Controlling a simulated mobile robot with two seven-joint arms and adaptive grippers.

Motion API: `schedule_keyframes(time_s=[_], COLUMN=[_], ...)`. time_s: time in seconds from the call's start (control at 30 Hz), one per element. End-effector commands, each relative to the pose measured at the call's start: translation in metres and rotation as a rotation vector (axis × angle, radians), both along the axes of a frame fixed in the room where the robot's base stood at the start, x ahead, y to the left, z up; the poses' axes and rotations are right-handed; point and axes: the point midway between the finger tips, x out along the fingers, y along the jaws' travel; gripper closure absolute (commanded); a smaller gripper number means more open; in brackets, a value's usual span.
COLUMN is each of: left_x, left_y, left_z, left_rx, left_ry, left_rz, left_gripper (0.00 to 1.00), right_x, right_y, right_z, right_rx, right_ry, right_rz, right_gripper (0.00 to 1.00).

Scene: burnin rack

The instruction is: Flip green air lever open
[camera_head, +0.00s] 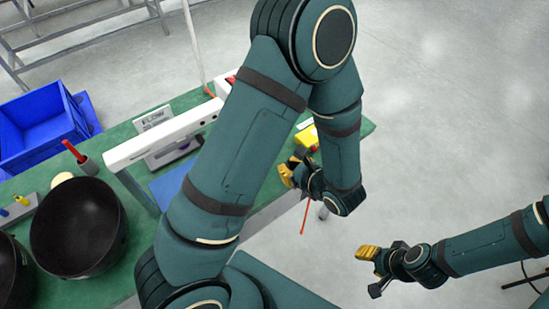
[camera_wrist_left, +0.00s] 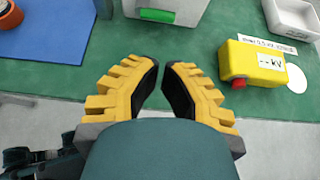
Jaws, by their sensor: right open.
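A green bar (camera_wrist_left: 157,15), which may be the air lever, lies across the front of a pale grey box (camera_wrist_left: 195,10) at the top of the left wrist view. I cannot make it out in the head view, where my left arm covers much of the table. My left gripper (camera_wrist_left: 160,65) has yellow, stepped fingers with a narrow gap between the tips and nothing between them. It is short of the grey box, near the table's front edge; it also shows in the head view (camera_head: 288,173). My right gripper (camera_head: 368,253) is open and empty over the floor.
A yellow box (camera_wrist_left: 258,60) with a red knob stands right of my left gripper. A blue mat (camera_wrist_left: 45,25) lies left. The green table (camera_head: 85,292) also carries a black bowl (camera_head: 78,228) and a white frame (camera_head: 160,135). A blue crate (camera_head: 40,125) is beyond.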

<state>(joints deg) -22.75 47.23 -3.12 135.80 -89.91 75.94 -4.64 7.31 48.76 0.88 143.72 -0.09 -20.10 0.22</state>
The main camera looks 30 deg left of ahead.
Motion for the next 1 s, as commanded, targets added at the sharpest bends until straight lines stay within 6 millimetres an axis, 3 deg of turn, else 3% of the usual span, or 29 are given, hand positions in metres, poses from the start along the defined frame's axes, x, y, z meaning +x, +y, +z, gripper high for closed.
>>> schedule_keyframes(time_s=[0.6, 1.0], left_x=[0.028, 0.032], left_y=[0.071, 0.078], left_z=[-0.046, -0.050], left_rx=[0.000, -0.001], left_ry=[0.001, 0.002], left_rz=[0.004, 0.002], left_gripper=[1.00, 1.00], right_x=[0.003, 0.003], right_y=[0.000, 0.000], right_z=[-0.016, -0.017], right_rx=[-0.001, -0.001], right_ry=[-0.007, -0.009], right_rz=[-0.001, -0.001], right_gripper=[0.53, 0.53])
